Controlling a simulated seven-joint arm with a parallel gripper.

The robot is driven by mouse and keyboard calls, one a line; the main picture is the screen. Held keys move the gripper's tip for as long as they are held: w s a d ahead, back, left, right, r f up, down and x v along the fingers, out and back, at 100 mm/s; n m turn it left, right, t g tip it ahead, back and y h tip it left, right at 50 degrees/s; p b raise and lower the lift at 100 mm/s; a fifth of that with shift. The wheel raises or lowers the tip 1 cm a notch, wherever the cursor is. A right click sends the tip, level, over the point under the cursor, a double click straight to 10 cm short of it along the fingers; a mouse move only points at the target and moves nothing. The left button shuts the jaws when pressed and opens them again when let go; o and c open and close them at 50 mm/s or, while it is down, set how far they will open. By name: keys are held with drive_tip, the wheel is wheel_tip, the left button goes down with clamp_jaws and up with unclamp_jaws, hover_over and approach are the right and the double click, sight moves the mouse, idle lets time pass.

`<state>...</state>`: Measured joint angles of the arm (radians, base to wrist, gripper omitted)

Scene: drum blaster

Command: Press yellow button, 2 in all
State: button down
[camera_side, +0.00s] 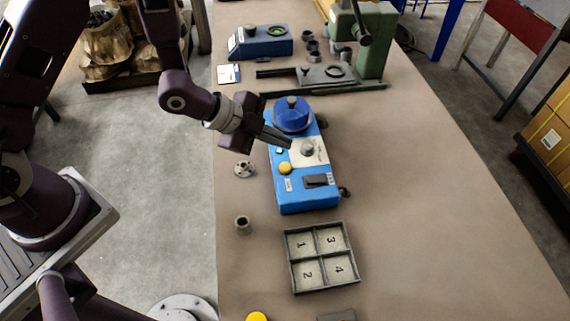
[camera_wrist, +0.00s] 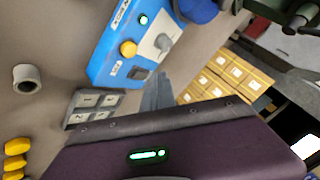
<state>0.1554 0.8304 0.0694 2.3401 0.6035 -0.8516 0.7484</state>
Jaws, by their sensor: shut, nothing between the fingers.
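The yellow button (camera_side: 285,168) is a round cap on top of the blue machine (camera_side: 303,200), on its left side. It also shows in the wrist view (camera_wrist: 128,48), uncovered. My gripper (camera_side: 287,143) is shut and empty, its fingertips over the machine just behind the yellow button in the side view. The fingertips look apart from the button; their exact height above the machine is hard to tell. In the wrist view my fingers (camera_wrist: 160,82) point up the picture, to the right of and below the button.
On the machine are a grey knob (camera_side: 307,149), a dark switch (camera_side: 316,181) and a blue round lid (camera_side: 292,116). A numbered tray (camera_side: 288,262) stands in front. Small metal parts (camera_side: 243,224) lie left. A green press (camera_side: 372,45) stands behind. The table's right side is clear.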

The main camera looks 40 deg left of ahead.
sight(281, 167)
wheel_tip(281, 167, up, 4)
drive_tip(key=shift+f, duration=0.1)
idle(0.4)
drive_tip(key=shift+f, duration=4.4)
drive_tip(key=shift+f, duration=0.1)
drive_tip(key=shift+f, duration=0.35)
